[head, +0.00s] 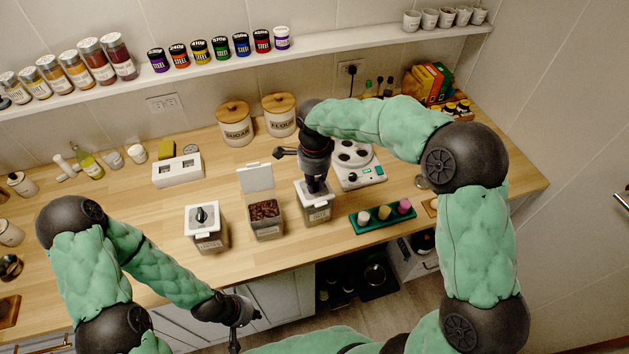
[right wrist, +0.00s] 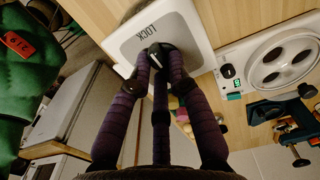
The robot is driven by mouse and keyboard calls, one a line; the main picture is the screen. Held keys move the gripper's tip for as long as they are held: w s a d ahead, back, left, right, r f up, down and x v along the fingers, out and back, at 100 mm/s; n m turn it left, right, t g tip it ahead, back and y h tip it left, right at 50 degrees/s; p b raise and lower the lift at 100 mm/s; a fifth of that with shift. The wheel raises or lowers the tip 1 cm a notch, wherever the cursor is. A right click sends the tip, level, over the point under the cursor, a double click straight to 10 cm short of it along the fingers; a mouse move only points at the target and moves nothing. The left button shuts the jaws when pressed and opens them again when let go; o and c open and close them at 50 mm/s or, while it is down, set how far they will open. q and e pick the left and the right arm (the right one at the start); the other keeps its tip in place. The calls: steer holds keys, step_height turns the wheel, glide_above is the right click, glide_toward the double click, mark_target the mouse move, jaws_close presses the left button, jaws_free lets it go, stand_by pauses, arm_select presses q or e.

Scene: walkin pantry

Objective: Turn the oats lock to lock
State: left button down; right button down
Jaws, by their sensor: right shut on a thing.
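A clear canister with a white lid (head: 318,215) stands on the counter under my right gripper. Its front label is too small to read surely. In the right wrist view the white lid (right wrist: 185,22) shows the word LOCK beside a black knob (right wrist: 155,57). My right gripper (head: 316,188) points down and is shut on this knob; its fingers (right wrist: 160,60) close around it. The fingers hide part of the knob and lid. My left gripper (head: 246,328) hangs empty in front of the counter edge, fingers spread apart.
An open canister of brown beans (head: 265,212) and another white-lidded canister (head: 206,228) stand to the left. A scale-like white appliance (head: 357,165) stands behind right. A green tray (head: 383,217) with small jars lies to the right. Sugar and flour jars (head: 236,124) stand behind.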

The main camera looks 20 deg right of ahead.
steer(key=c, duration=1.1)
jaws_free()
steer(key=shift+c, duration=0.2)
step_height(320, 180, up, 12)
